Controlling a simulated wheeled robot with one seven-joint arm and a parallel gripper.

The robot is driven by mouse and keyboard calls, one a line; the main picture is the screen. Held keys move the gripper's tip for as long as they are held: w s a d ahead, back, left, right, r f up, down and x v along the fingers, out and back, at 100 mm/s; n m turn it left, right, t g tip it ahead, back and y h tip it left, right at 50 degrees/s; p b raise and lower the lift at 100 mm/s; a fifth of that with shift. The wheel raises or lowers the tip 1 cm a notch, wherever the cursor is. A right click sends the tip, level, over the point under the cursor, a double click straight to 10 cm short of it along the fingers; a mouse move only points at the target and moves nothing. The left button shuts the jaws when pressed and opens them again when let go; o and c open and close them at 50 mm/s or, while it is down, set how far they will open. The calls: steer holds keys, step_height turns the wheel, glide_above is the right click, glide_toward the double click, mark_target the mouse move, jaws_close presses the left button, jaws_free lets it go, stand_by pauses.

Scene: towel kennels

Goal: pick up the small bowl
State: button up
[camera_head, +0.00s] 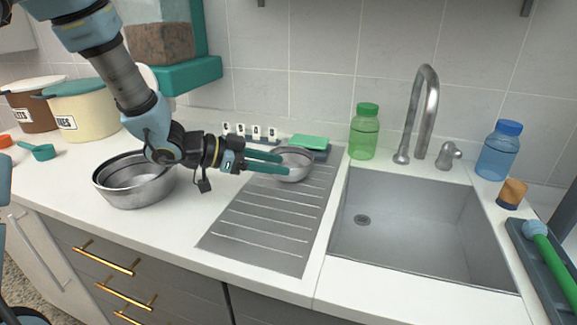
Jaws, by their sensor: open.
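The small bowl (297,165) is round, metal and silver. It sits upright at the back of the grooved drainboard, left of the sink. My gripper (285,164) reaches in from the left with its two teal fingers apart. The fingertips overlap the bowl's left side in the picture, one near its rim and one lower on its wall. I cannot tell whether they touch it. The bowl's left edge is partly hidden by the fingers.
A larger metal bowl (134,185) stands left, below my arm. A green sponge (309,142) lies behind the small bowl. A green bottle (364,132), the faucet (428,110) and the sink (420,240) are to the right. The front of the drainboard (262,232) is clear.

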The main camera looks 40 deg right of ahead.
mark_target(295, 174)
steer(key=shift+w+f+p+x, duration=0.1)
steer(key=shift+p+x, duration=0.1)
steer(key=shift+x, duration=0.85)
steer(key=shift+w+f+p+x, duration=0.1)
steer(key=shift+f+p+x, duration=0.1)
steer(key=shift+x, duration=0.8)
steer(key=shift+w+f+p+x, duration=0.1)
steer(key=shift+p+x, duration=0.1)
steer(key=shift+x, duration=0.85)
jaws_close()
steer(key=shift+a, duration=0.1)
